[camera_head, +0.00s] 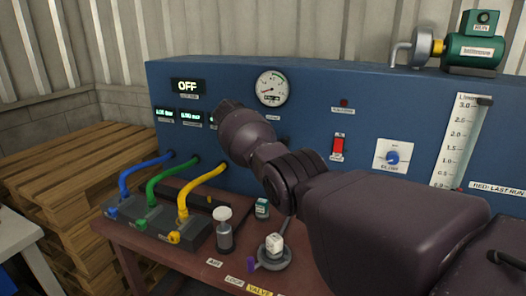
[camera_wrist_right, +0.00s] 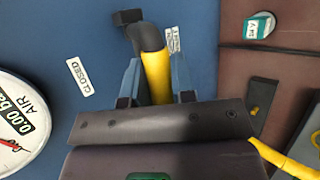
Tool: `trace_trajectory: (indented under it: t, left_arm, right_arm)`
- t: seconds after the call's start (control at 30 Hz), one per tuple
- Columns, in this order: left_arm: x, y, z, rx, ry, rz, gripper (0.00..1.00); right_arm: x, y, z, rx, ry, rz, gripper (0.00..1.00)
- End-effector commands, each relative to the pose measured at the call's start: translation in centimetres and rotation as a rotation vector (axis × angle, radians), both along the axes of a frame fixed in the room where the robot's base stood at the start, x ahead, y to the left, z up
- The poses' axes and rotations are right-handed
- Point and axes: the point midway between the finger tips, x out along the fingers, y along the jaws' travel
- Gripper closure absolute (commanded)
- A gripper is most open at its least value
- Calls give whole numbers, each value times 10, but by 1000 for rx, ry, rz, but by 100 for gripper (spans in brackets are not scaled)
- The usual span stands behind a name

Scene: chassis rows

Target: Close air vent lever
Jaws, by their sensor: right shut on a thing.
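The air vent lever (camera_wrist_right: 154,74) has a yellow handle and a dark grey bent end at its pivot, on the blue panel. In the right wrist view, my right gripper (camera_wrist_right: 156,88) has its blue fingers on both sides of the yellow handle and is shut on it. A white "CLOSED" label (camera_wrist_right: 79,77) is on the panel left of the lever. Another label (camera_wrist_right: 173,40), too small to read, is right of it. In the head view, my right arm hides the lever and the fingertips. My left gripper is in neither view.
The air gauge (camera_head: 271,88) is just above my right wrist; it reads 0.00 in the wrist view (camera_wrist_right: 14,122). Blue, green and yellow hoses (camera_head: 204,187) run to the bench at left.

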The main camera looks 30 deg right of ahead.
Motion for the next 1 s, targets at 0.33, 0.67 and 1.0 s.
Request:
trace_trajectory:
  t: [0.33,0.67,1.0]
  left_arm:
    - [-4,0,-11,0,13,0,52]
    - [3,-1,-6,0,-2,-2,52]
    - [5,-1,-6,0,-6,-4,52]
  right_arm:
    - [9,-8,17,-5,-6,0,100]
    - [10,-9,21,-5,-8,0,100]
    - [10,-9,22,-7,-10,1,74]
